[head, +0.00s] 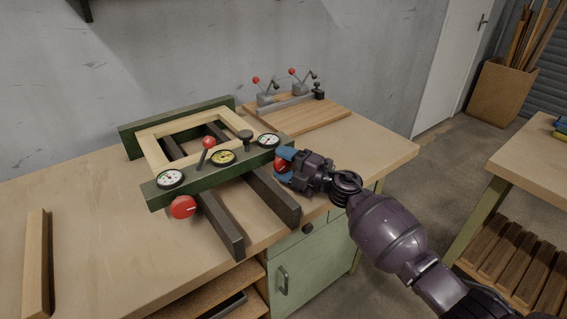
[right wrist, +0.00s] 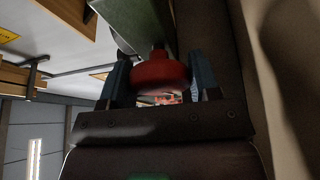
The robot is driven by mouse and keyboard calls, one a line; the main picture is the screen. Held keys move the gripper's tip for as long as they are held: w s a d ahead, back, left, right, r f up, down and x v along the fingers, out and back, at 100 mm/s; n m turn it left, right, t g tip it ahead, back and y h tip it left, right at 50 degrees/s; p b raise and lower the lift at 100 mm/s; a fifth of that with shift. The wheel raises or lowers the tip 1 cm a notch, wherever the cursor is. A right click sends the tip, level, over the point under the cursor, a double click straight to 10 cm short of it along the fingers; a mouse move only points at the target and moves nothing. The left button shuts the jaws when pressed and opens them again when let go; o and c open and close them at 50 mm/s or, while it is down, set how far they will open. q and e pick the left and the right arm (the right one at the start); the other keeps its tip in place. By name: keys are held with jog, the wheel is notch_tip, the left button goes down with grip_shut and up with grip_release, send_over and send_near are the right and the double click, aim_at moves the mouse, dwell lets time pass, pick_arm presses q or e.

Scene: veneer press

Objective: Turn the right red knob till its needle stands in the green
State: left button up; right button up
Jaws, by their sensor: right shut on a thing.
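The right red knob (head: 280,165) sits on the front of the green press bar (head: 213,171), under the right white-faced gauge (head: 268,140). My right gripper (head: 284,164) is shut on it, with the blue fingers on either side. In the right wrist view the red knob (right wrist: 160,72) lies between the two fingers. The right gauge's needle is too small to read for certain against its green part. The left red knob (head: 183,207) hangs below the left gauge (head: 170,179) and is free. My left gripper is not in view.
Dark rails (head: 272,196) jut forward beside my gripper. A clamp board (head: 305,117) stands behind.

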jog(key=shift+m+t+y, duration=0.3)
jog(key=shift+m, duration=0.7)
jog(key=o, duration=0.9)
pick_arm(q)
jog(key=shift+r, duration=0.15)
pick_arm(e)
jog(key=shift+r, duration=0.1)
